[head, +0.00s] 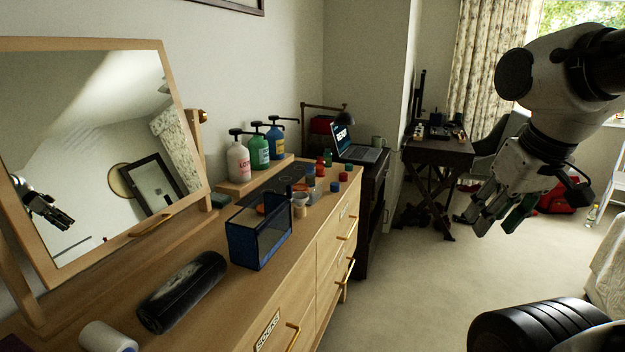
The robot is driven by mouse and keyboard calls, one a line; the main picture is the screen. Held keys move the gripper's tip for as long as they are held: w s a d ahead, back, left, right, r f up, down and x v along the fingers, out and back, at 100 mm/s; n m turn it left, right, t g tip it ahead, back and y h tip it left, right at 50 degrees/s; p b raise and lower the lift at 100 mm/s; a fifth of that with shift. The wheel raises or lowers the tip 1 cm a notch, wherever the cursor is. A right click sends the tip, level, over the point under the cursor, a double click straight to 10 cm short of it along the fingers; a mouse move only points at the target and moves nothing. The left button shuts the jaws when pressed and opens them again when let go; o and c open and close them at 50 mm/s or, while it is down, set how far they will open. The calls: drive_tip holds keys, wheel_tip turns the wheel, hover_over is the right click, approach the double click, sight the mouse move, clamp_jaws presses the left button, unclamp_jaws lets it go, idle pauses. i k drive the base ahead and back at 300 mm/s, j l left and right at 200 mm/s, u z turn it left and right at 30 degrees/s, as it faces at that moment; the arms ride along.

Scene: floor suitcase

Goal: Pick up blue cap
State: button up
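A small blue cap (335,186) sits on the wooden dresser top, near its right front edge in the head view. Another small blue item (310,169) is a little behind it; I cannot tell its exact shape. My gripper (497,226) hangs in the air at the right, well apart from the dresser and the caps. Its fingers point down and are spread, with nothing seen between them.
Near the blue cap are small red (343,177) and green (328,158) items. A blue see-through box (262,238), a cup (300,207), a black cylinder (181,291) and pump bottles (259,152) crowd the dresser (225,315). Carpet (405,285) is clear beside it.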

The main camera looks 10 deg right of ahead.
sight(334, 186)
drive_tip(key=i+l+u, duration=0.15)
drive_tip(key=i+l, duration=0.15)
drive_tip(key=i+l+u, duration=0.1)
drive_tip(key=i+l, duration=0.15)
drive_tip(key=l, duration=0.15)
drive_tip(key=i+l+u, duration=0.3)
drive_tip(key=i+l, duration=0.15)
drive_tip(key=l, duration=0.3)
drive_tip(key=i+l+u, duration=0.25)
drive_tip(key=i+l, duration=0.25)
drive_tip(key=l, duration=0.15)
